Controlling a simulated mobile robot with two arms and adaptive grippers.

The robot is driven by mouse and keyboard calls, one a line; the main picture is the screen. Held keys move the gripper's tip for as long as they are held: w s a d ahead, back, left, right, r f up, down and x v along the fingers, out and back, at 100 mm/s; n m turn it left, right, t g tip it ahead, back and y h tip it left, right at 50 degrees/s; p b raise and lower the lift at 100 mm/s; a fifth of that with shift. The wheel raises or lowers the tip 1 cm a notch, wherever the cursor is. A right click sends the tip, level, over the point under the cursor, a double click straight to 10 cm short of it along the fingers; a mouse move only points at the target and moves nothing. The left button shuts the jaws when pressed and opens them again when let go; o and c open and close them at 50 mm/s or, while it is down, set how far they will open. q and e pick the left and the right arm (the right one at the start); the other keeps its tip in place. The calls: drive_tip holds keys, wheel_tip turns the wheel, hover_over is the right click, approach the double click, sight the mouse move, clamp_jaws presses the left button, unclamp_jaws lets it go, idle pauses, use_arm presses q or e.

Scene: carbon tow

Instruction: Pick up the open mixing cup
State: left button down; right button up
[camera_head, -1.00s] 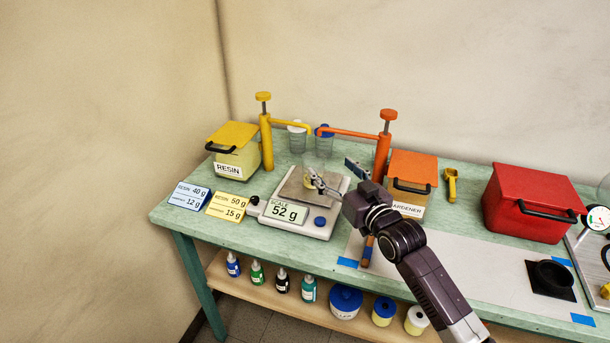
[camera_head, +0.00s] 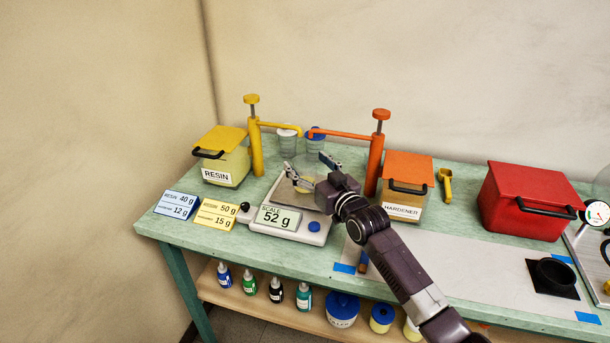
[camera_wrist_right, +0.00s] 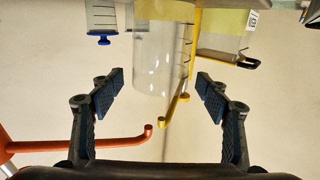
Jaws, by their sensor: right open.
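The open mixing cup (camera_head: 304,184) is clear, with yellowish liquid at its bottom, and stands on the scale (camera_head: 301,229), whose display reads 52 g. My right gripper (camera_head: 309,167) is open at the cup, and its wrist partly covers the scale plate. In the right wrist view, which looks upside down, the clear cup (camera_wrist_right: 160,60) with graduation marks appears between the two spread fingers of the right gripper (camera_wrist_right: 160,97). A gap shows on both sides, and neither finger appears to touch it. My left gripper is not in view.
The yellow resin pump (camera_head: 256,145) and orange hardener pump (camera_head: 376,155) stand behind the scale, their spouts reaching inward. Two lidded cups (camera_head: 287,145) stand between them. Recipe cards (camera_head: 216,213) lie left of the scale. A red box (camera_head: 525,200) is farther right.

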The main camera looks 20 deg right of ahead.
drive_tip(key=shift+w+a+f, duration=0.1)
drive_tip(key=shift+w, duration=0.55)
drive_tip(key=c, duration=1.2)
drive_tip(key=shift+c, duration=0.9)
